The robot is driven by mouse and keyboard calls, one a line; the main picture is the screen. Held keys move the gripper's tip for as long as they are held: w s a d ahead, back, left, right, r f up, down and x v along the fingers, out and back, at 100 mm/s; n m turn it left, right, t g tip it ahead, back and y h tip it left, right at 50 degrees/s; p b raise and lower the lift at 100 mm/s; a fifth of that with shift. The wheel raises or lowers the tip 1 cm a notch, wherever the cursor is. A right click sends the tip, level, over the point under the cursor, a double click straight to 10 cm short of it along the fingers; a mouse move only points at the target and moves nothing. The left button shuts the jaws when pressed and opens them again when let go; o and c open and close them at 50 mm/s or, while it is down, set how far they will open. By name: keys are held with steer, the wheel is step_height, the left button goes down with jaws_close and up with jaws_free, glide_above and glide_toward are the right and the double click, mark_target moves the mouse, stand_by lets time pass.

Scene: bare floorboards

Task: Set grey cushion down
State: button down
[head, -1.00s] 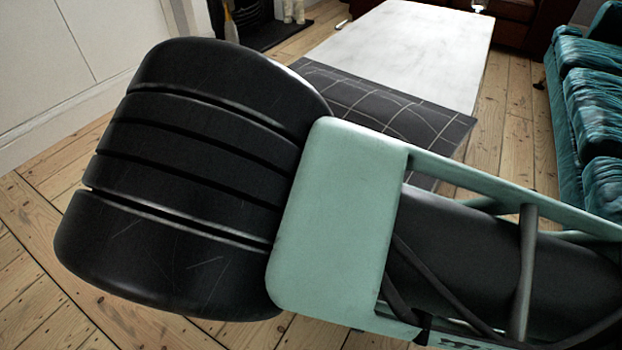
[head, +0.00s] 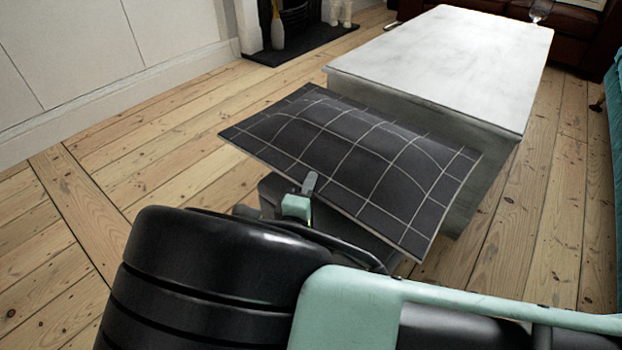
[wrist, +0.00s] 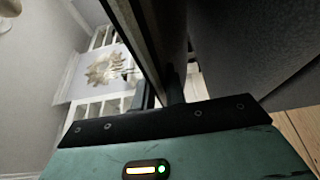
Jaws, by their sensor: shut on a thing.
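The grey cushion (head: 350,150) is dark, flat and square with pale grid lines. In the head view it is held slightly tilted in front of the near end of a pale table, and it covers part of that end. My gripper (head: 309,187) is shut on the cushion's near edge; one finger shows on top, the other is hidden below. In the wrist view the cushion (wrist: 163,40) appears edge-on as a dark slab running up from between the fingers (wrist: 162,92). I cannot tell whether the cushion touches the table.
Bare floorboards (head: 110,170) are clear on the left.

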steer(key=shift+f+b, duration=0.3)
steer(key=shift+f, duration=0.85)
steer(key=c, duration=1.5)
jaws_free()
steer(key=shift+o, duration=0.2)
steer(key=shift+s, duration=0.15)
steer(key=p+v, duration=0.3)
steer(key=v, duration=0.8)
steer(key=shift+s+p, duration=0.35)
steer(key=shift+p, duration=0.05)
